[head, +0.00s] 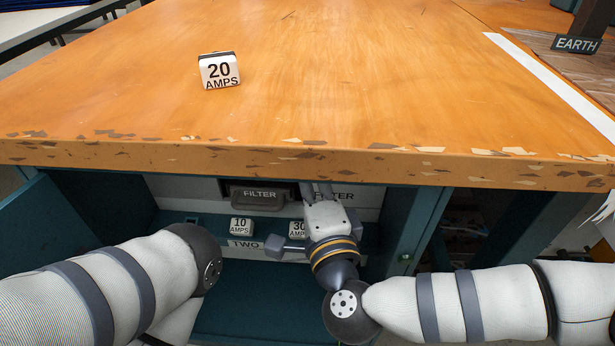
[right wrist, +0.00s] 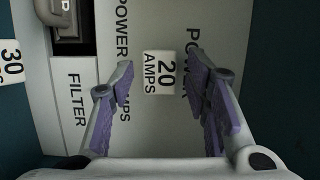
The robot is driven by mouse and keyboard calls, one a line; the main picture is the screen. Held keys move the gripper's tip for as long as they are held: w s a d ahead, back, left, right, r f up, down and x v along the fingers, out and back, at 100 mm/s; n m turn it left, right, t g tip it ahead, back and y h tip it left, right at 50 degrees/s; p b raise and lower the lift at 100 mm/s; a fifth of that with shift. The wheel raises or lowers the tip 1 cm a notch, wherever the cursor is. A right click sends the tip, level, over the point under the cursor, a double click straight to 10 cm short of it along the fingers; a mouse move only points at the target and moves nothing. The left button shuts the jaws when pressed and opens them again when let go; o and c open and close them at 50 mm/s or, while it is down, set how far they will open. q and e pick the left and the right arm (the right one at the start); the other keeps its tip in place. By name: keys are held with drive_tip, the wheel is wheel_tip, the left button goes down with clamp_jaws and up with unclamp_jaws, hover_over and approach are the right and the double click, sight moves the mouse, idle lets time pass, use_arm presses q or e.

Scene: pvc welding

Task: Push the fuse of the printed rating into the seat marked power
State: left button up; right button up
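A white fuse marked 20 AMPS (right wrist: 159,73) shows in the right wrist view in front of the grey panel (right wrist: 75,105); I cannot tell whether it is seated. POWER is printed on both sides of it. Smaller print ending in "MPS" is partly hidden by a finger, its number unreadable. My right gripper (right wrist: 161,75) is open, one finger either side of the fuse, with gaps to both. In the head view the right gripper (head: 318,190) reaches under the table edge to the panel. Another 20 AMPS block (head: 219,71) stands on the tabletop. My left gripper is out of view.
A 10 AMPS fuse (head: 241,227) and a 30 AMPS fuse (head: 297,229) stand on the shelf by a TWO label (head: 243,244). A dark FILTER module (head: 260,196) sits in the panel. The tabletop's thick front edge (head: 150,155) overhangs the cabinet. An EARTH sign (head: 576,44) stands right.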

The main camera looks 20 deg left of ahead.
drive_tip(key=v, duration=1.2)
